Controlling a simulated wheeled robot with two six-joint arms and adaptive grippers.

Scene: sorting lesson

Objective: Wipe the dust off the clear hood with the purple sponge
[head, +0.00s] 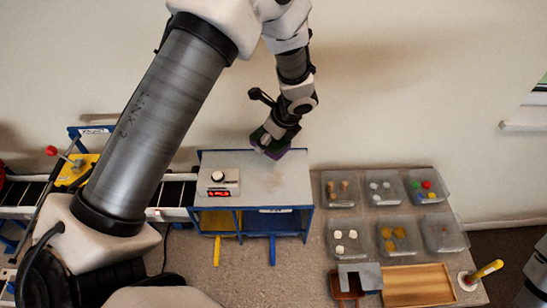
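The hood (262,172) is a pale, hazy top panel on a blue-framed stand in the middle of the head view. A faint brownish patch of dust shows near its front right edge. My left gripper (270,140) is over the hood's back edge, pointing down. It appears shut on the purple sponge (273,154), which shows only as a small strip under the dark fingers. I cannot tell whether the sponge touches the hood. My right gripper is out of view; only part of that arm shows at the lower right edge.
A white box with a red display (218,181) stands on the hood's left part. Several clear bins (339,199) with small pieces stand to the right. A wooden tray (417,285) and a cup with a yellow-handled tool (468,281) are front right. A conveyor (176,192) runs left.

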